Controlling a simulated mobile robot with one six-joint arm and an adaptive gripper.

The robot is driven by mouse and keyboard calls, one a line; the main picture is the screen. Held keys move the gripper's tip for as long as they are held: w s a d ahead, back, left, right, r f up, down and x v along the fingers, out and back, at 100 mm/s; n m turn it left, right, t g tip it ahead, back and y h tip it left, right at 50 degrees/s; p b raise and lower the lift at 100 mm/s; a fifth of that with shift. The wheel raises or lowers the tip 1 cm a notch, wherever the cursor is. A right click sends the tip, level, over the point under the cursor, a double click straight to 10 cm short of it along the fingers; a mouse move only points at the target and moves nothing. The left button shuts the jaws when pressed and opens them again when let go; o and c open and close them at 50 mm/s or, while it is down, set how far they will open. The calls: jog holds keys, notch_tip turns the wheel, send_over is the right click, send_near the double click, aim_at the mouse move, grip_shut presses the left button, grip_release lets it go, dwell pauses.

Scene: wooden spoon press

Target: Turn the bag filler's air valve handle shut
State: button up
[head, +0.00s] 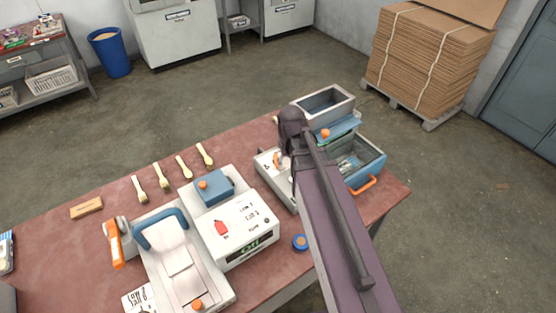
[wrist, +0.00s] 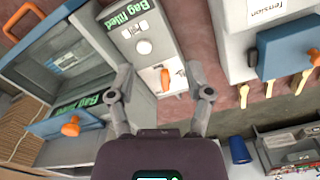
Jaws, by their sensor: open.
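The bag filler (wrist: 130,32) is a grey machine with a white labelled panel in the wrist view. In the head view the bag filler (head: 272,178) stands at the right part of the table, partly behind my arm. Its small orange valve handle (wrist: 165,77) sits on the white panel below a round gauge or button. The handle also shows in the head view (head: 276,158), just left of my arm. My gripper (wrist: 159,76) is open, with one finger on each side of the handle in the wrist picture. I cannot tell whether either finger touches it.
A blue tape roll (head: 300,242) is near the table's front edge.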

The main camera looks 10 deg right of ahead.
jog(key=b, duration=0.2)
send_over(277, 159)
notch_tip(277, 159, down, 2)
jog(key=f, duration=0.1)
jog(key=shift+r, duration=0.25)
jog(key=shift+f, duration=0.15)
notch_tip(277, 159, down, 14)
jog(key=b, duration=1.4)
jog(key=shift+r, duration=0.25)
grip_shut()
